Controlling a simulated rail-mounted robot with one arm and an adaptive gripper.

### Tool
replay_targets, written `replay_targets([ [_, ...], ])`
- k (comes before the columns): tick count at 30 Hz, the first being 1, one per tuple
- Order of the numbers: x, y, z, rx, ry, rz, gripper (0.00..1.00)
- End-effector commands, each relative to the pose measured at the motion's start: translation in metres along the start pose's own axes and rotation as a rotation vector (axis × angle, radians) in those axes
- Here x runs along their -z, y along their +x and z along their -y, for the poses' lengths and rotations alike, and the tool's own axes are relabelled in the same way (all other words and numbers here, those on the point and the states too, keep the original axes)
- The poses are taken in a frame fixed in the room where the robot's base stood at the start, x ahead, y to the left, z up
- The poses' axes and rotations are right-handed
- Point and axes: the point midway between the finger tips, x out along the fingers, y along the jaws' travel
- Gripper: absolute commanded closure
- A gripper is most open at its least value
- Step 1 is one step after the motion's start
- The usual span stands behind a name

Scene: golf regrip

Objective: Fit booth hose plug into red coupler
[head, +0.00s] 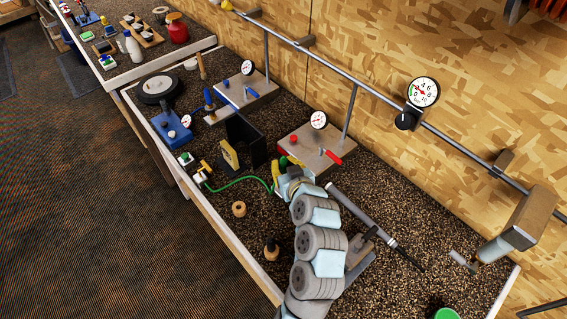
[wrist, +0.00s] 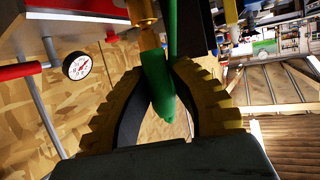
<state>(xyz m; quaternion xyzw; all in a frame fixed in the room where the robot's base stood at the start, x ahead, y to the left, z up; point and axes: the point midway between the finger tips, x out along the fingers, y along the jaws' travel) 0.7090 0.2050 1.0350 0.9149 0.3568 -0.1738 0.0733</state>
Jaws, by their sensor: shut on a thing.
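My gripper (wrist: 165,100) has its yellow fingers shut around a green hose plug (wrist: 158,80) in the wrist view. A brass end (wrist: 150,38) extends from the green body towards the top of that view.
A gauge (head: 318,120) stands behind the red-lever block. A similar block with a blue lever (head: 248,90) is farther back. A dark-handled shaft (head: 365,212) lies right of my arm. A wooden ring (head: 239,209) is nearer.

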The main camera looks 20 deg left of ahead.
Motion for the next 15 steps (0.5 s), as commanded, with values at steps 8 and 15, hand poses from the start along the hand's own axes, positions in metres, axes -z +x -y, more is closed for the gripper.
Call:
replay_targets([
  [8, -0.0060, 0.0024, 0.0001, 0.000, 0.000, 0.000, 1.00],
  [15, -0.0084, 0.0034, 0.0002, 0.000, 0.000, 0.000, 0.70],
])
